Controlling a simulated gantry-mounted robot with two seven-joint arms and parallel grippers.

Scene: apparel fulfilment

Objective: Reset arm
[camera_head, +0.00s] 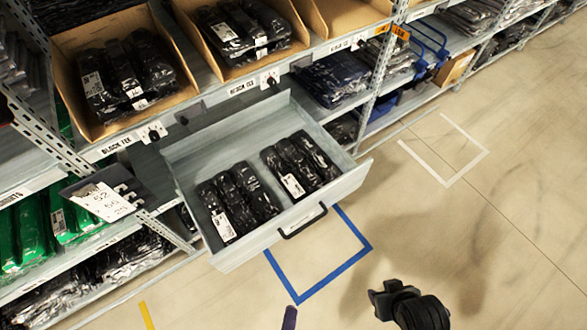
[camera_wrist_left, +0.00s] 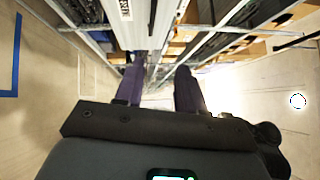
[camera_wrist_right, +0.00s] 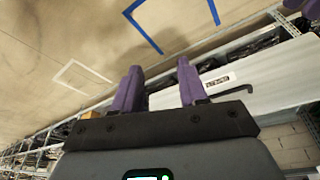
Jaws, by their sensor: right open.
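My left gripper (camera_wrist_left: 160,80) is open in the left wrist view, with two purple fingers apart and nothing between them. One purple fingertip of it (camera_head: 289,318) shows at the bottom edge of the head view. My right gripper (camera_wrist_right: 158,82) is open and empty in the right wrist view, its purple fingers apart. A grey drawer (camera_head: 247,240) with a dark handle (camera_head: 302,221) stands pulled out from the shelf. It holds several black wrapped packs in two groups. My left fingertip is below the drawer's front in the picture, apart from it.
Shelving holds cardboard bins (camera_head: 125,122) of black packs above the drawer and green packs (camera_head: 25,235) at the lower left. A tilted label plate (camera_head: 103,200) juts out left of the drawer. Blue (camera_head: 330,277) and white (camera_head: 440,181) outlines mark the floor, which is clear at right.

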